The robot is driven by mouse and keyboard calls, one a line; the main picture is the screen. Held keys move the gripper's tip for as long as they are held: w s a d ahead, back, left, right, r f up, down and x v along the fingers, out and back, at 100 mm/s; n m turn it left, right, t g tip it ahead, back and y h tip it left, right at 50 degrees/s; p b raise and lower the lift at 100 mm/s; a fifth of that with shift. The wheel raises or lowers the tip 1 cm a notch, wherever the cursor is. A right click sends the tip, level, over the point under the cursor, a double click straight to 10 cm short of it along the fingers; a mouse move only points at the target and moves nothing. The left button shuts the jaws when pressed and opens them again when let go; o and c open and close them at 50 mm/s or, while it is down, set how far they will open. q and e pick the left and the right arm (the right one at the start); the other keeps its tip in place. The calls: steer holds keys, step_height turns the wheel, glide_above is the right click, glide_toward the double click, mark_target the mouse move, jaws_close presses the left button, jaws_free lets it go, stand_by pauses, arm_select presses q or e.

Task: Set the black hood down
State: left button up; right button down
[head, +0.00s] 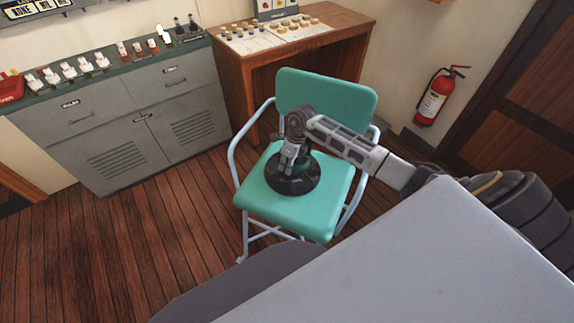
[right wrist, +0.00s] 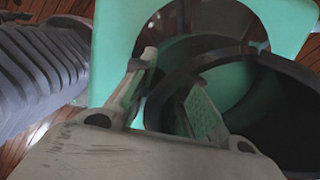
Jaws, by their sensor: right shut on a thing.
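The black hood (head: 297,184) is a round, dark, hollow piece with a wide, glossy base. It is at the seat of the green chair (head: 318,214); I cannot tell whether it rests on the seat or is just above it. My right gripper (head: 289,160) points down and is shut on the hood's upper rim. In the right wrist view the hood (right wrist: 288,115) fills the right side, with its wall between the two fingers of my gripper (right wrist: 172,88). Green shows through its opening. My left gripper is not in view.
The chair's backrest (head: 325,98) and pale tube arms surround the seat. A wooden desk (head: 290,52) stands behind, and a grey cabinet (head: 130,125) with switches is at left. A fire extinguisher (head: 437,97) hangs at right. A grey surface (head: 430,260) fills the lower right.

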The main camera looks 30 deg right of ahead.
steer(key=c, duration=1.4)
jaws_free()
steer(key=shift+r, duration=0.1)
